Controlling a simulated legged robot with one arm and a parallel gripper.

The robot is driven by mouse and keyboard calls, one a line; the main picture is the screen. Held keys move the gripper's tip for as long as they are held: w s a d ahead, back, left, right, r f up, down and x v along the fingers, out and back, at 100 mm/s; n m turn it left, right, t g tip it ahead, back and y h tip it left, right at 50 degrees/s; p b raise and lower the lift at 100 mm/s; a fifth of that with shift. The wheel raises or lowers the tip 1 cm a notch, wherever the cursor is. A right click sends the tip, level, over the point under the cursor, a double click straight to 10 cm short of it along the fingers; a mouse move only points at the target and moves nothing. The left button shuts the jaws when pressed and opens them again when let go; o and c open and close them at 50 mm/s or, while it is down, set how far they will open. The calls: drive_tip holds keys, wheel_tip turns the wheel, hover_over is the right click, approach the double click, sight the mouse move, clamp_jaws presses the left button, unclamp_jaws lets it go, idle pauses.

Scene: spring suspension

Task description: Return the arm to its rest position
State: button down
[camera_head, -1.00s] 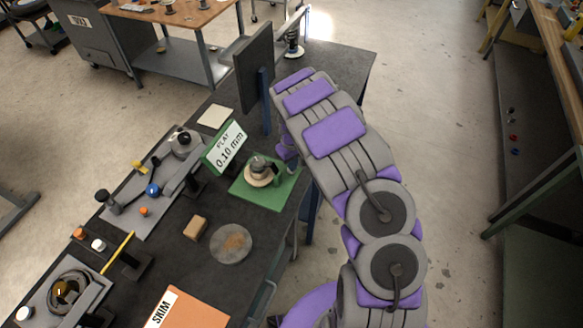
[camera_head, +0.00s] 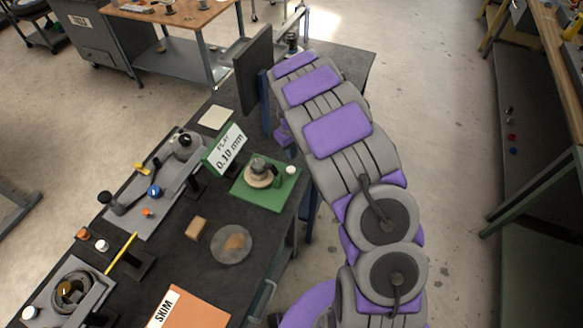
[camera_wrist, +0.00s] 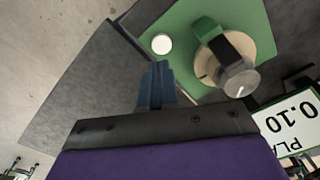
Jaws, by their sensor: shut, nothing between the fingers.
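My arm (camera_head: 340,130), grey with purple pads, reaches from the lower right toward the far end of the dark bench. My gripper (camera_wrist: 156,78) shows in the wrist view as narrow blue-grey fingers, shut and empty. In that view it points toward the edge of a green mat (camera_wrist: 185,20), apart from the parts on it. In the head view the arm hides most of the gripper; a small purple part of it shows left of the arm, beside the dark upright panel (camera_head: 254,70).
The green mat (camera_head: 275,200) bears a round-based fixture (camera_head: 260,172) and a white disc (camera_head: 291,170). A "FLAT 0.10 mm" sign (camera_head: 226,150) stands beside it. The bench (camera_head: 195,265) also carries a tool tray, a round plate and an orange SKIM board.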

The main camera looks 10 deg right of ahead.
drive_tip(key=shift+a+r, duration=0.15)
drive_tip(key=shift+a, duration=0.1)
idle(0.3)
drive_tip(key=s+d+r+m+b, duration=0.3)
drive_tip(key=s+r+m, duration=0.1)
drive_tip(key=s+r, duration=1.15)
drive_tip(key=s+a+r+g+b, duration=0.1)
drive_tip(key=s+a+b, duration=0.1)
drive_tip(key=s, duration=2.4)
drive_tip(key=shift+s+a+r+m+g, duration=0.2)
drive_tip(key=shift+s+a+m+g, duration=0.15)
drive_tip(key=shift+a+m+g, duration=0.05)
drive_tip(key=c, duration=1.8)
unclamp_jaws()
